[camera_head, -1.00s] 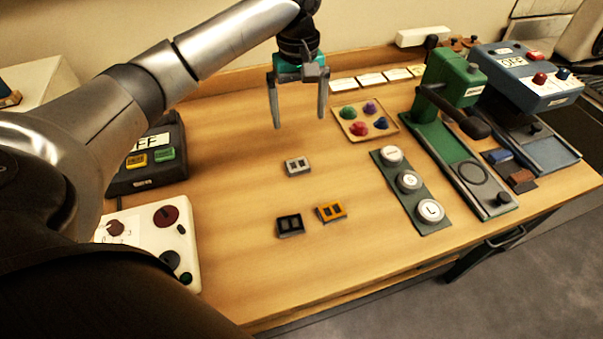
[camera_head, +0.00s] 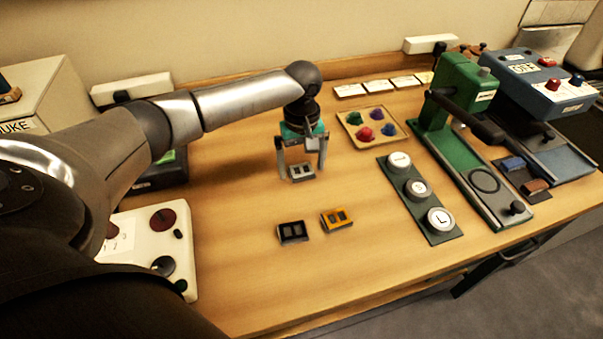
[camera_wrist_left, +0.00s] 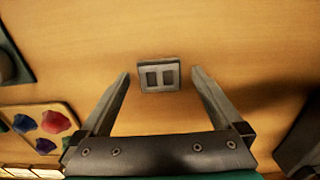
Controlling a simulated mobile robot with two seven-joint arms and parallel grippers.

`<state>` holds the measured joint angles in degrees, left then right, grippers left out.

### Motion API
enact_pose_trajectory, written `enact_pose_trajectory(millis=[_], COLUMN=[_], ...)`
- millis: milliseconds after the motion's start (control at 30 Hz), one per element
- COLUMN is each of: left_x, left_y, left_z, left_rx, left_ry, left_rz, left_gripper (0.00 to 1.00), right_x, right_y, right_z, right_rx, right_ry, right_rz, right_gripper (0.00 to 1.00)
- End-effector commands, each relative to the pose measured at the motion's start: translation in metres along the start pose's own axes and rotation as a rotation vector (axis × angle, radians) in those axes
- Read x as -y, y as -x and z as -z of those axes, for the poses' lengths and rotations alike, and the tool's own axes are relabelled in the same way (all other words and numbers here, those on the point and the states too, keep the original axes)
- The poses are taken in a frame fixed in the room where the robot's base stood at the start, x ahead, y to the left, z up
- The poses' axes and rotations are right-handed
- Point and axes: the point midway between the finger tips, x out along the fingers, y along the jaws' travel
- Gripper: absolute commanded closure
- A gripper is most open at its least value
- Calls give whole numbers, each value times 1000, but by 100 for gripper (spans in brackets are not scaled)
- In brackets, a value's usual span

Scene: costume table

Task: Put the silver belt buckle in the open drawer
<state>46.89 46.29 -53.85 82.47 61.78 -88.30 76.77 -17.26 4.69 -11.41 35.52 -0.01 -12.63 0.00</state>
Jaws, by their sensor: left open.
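The silver belt buckle (camera_head: 302,172) lies flat on the wooden table, a small grey rectangle with two dark openings. It also shows in the left wrist view (camera_wrist_left: 158,74), between the fingertips with gaps on both sides. My left gripper (camera_head: 301,174) is open, pointing down over the buckle, with one finger on each side of it. No open drawer interior shows clearly; a strip of wood (camera_head: 400,297) shows below the table's front edge, and I cannot tell if it is the drawer. My right gripper is not in view.
A black buckle (camera_head: 292,232) and an orange buckle (camera_head: 337,219) lie nearer the front edge. A tray of coloured pieces (camera_head: 375,126), a strip with white round buttons (camera_head: 417,189) and a green press (camera_head: 460,125) stand to the right. A white control box (camera_head: 140,240) is at left.

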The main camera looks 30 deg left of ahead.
Motion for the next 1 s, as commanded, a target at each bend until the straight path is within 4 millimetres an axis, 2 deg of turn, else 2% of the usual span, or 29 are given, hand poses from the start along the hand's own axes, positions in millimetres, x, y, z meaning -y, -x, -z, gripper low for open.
enact_pose_trajectory(millis=[100, 300, 1000], left_x=[0, 0, 0], left_y=[-7, -6, -6], left_z=[0, 0, 0], left_rx=[-1, -1, -1], left_ry=[0, 0, 0], left_rz=[-1, -1, -1], left_gripper=[0, 0, 79], right_x=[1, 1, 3], right_y=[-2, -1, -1], right_z=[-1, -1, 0], right_rx=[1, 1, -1], right_ry=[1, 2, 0], right_rz=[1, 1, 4], right_gripper=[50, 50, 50])
